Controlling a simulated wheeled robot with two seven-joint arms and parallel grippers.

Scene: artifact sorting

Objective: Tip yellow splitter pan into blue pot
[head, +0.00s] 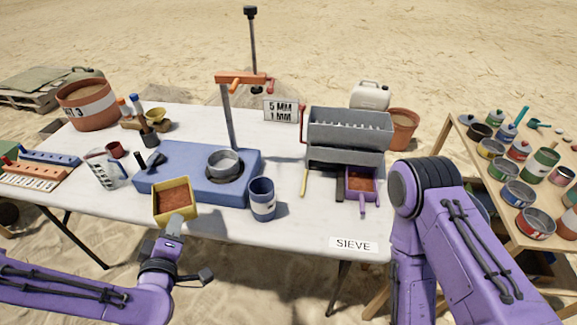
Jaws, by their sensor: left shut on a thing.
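The yellow splitter pan (157,211) holds reddish-brown soil and looks about level. My left gripper (174,226) is shut on the near end of the pan, at its handle, and holds it at the front edge of the white table. The blue pot (263,202), with a pale label, stands upright on the table to the right of the pan, with a gap between them. Its inside looks dark and its bottom is hidden. My right arm comes in at the right, but its gripper is not in view.
A blue block (205,188) with a grey ring (223,163) and an upright press post stands behind the pan and pot. A grey splitter box (348,135) with a purple pan (361,190) stands to the right. The table front right of the pot is mostly clear.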

